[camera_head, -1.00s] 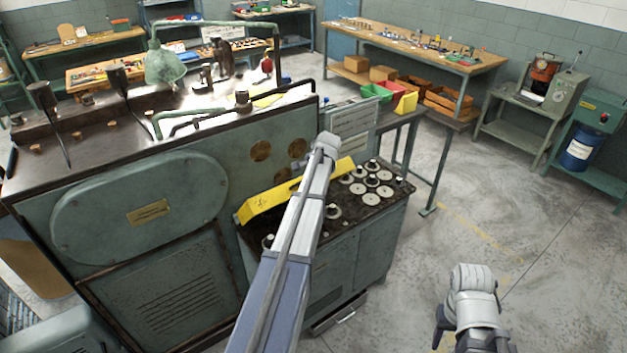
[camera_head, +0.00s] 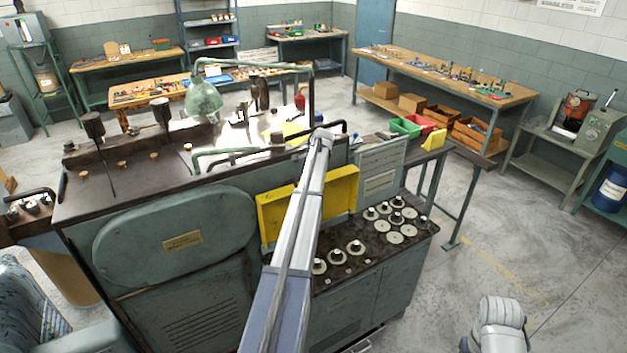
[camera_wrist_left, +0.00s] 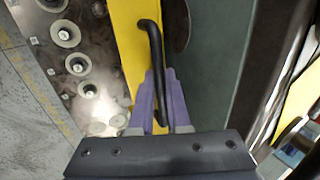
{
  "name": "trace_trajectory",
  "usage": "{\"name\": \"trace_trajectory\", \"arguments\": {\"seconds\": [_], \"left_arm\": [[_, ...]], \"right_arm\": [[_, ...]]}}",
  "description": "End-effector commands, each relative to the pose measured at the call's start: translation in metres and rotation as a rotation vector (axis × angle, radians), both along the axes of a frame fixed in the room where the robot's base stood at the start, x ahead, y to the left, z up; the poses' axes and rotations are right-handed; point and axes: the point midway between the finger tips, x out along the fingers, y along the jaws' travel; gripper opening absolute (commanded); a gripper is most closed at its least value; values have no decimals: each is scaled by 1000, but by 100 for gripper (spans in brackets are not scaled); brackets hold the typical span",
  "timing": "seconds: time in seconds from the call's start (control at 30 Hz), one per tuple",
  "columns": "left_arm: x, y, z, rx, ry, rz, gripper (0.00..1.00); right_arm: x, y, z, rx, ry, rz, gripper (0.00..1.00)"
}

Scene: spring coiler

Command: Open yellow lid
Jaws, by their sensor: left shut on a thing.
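The yellow lid (camera_head: 277,218) stands nearly upright against the green machine's front, at the back of the counter with the round discs. My left arm crosses in front of its middle in the head view. In the left wrist view the yellow lid (camera_wrist_left: 126,35) carries a black bar handle (camera_wrist_left: 154,42). My left gripper (camera_wrist_left: 158,98) is shut on this handle, with its purple fingers on either side of the bar. The left gripper's fingers are hidden in the head view. Part of my right arm shows at the bottom right, but its gripper is out of view.
The dark counter (camera_head: 376,262) holds several round discs and knobs, some uncovered below the lid. The green machine body (camera_head: 165,240) rises behind and left. A panel with labels (camera_head: 380,172) stands right of the lid. Open floor lies to the right.

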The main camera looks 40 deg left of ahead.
Motion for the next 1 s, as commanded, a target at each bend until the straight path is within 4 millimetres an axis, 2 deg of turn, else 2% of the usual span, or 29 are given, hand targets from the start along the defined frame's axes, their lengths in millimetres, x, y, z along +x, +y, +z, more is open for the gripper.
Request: {"name": "trace_trajectory", "arguments": {"seconds": [0.63,0.67,0.73,1.0], "left_arm": [[2,6,1,-1,0,0,0],[2,6,1,-1,0,0,18],[2,6,1,-1,0,0,26],[2,5,1,-2,1,0,27]], "right_arm": [[0,0,1,0,0,-1,50],[0,0,1,0,0,-1,50],[0,0,1,0,0,-1,50],[0,0,1,0,0,-1,50]]}}
